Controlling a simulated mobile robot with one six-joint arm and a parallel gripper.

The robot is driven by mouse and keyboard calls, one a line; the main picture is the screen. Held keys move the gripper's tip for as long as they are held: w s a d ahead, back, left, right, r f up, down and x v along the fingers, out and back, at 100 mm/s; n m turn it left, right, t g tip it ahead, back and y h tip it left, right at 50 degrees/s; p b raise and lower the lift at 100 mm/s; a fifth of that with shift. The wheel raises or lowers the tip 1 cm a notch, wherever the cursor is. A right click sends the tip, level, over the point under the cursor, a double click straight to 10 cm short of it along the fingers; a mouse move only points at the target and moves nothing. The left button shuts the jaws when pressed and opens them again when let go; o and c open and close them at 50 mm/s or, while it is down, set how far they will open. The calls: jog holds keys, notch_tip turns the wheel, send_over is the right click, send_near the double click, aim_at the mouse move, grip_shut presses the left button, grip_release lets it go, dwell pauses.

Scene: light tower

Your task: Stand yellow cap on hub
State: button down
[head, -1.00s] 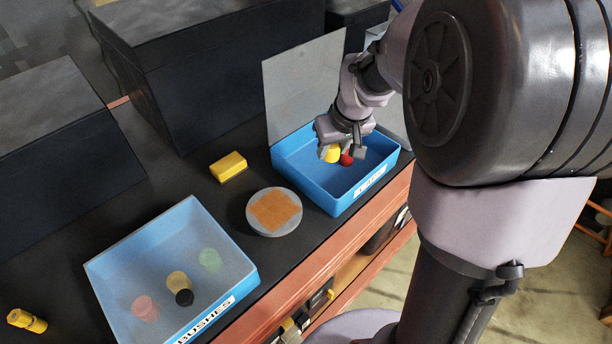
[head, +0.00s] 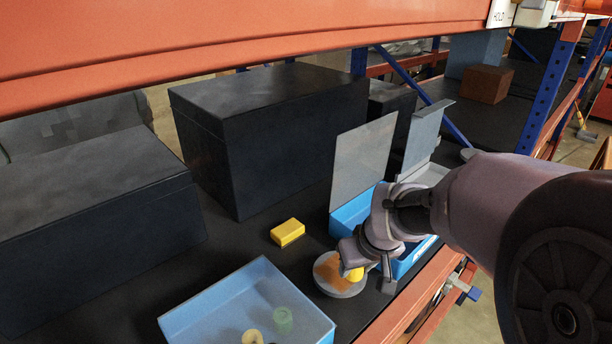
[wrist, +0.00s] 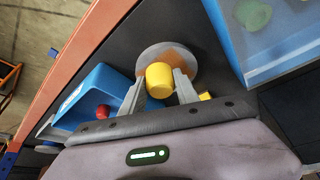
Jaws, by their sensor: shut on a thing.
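My gripper (head: 366,270) is shut on the yellow cap (head: 353,275), which also shows between the fingers in the wrist view (wrist: 159,80). A round grey disc with an orange square on top (head: 331,282), which looks like the hub, lies on the dark bench. In the wrist view the disc (wrist: 150,54) is behind the cap. The cap overlaps the disc's right part in the head view; I cannot tell whether they touch. My gripper and wrist hide part of the disc.
A blue tray (head: 190,312) with coloured bushes lies in front left. A yellow block (head: 288,232) lies behind the disc. Large black boxes (head: 270,130) stand at the back.

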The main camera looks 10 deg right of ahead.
jog(key=w, duration=0.1)
jog(key=w+a, duration=0.1)
jog(key=w, duration=0.2)
jog(key=shift+a+f, duration=0.25)
jog(key=shift+s+b+x, duration=0.2)
jog(key=shift+b+x, duration=0.35)
jog(key=shift+x, duration=0.3)
jog(key=shift+s+b+x, duration=0.2)
jog(key=shift+b+x, duration=0.3)
jog(key=shift+x, duration=0.4)
jog(key=shift+f, duration=0.25)
jog(key=shift+f, duration=0.15)
jog(key=c, duration=0.9)
grip_release()
